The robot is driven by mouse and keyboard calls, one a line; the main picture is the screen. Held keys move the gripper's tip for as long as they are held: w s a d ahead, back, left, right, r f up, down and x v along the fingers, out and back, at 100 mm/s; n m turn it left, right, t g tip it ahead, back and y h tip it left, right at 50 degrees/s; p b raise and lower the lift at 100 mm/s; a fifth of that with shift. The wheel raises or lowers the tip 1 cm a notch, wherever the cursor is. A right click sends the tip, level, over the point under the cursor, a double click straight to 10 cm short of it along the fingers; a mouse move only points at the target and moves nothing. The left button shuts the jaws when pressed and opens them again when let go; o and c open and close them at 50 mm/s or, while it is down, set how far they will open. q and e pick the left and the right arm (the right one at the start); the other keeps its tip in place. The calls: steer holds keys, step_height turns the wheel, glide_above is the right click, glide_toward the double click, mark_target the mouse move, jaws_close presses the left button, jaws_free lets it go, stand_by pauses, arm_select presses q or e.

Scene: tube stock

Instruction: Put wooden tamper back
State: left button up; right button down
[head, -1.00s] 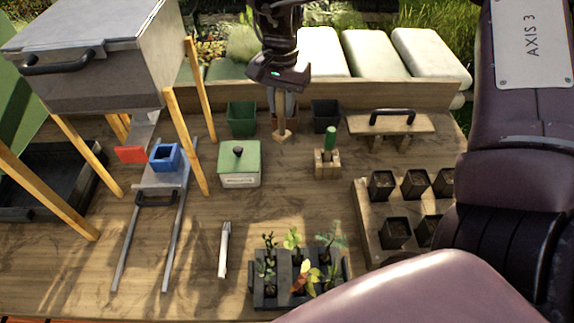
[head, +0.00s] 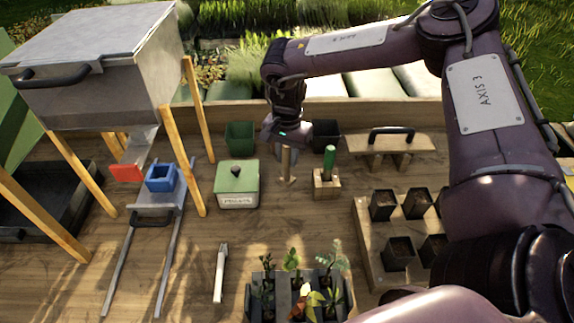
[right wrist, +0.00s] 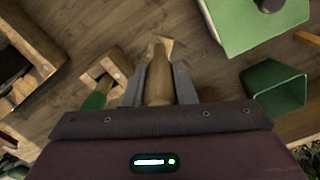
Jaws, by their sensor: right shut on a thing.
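The wooden tamper (head: 286,163) is a pale wooden stick with a wider foot. It hangs roughly upright in my right gripper (head: 283,150), left of the wooden holder block. In the right wrist view, both fingers (right wrist: 158,80) are shut on the tamper's handle (right wrist: 159,68). I cannot tell whether its foot touches the table. The wooden holder block (head: 327,191) holds a green-handled tool (head: 330,163); the block (right wrist: 108,70) also shows in the right wrist view, with an open slot beside the green handle. My left gripper is not in view.
A green lidded box (head: 238,197) stands left of the tamper. A green pot (head: 240,138) and a black pot (head: 326,134) stand behind. A wooden board with a black handle (head: 388,143) is to the right. Seedlings in a tray (head: 262,300) stand in front.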

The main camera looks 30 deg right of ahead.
mark_target(287, 167)
steer(key=shift+f+p, duration=0.3)
steer(key=shift+f, duration=1.8)
steer(key=shift+a+f, duration=0.1)
steer(key=shift+f, duration=0.05)
steer(key=c, duration=1.2)
jaws_free()
step_height(287, 167, up, 12)
steer(key=shift+r+b, duration=0.2)
steer(key=shift+b, duration=0.8)
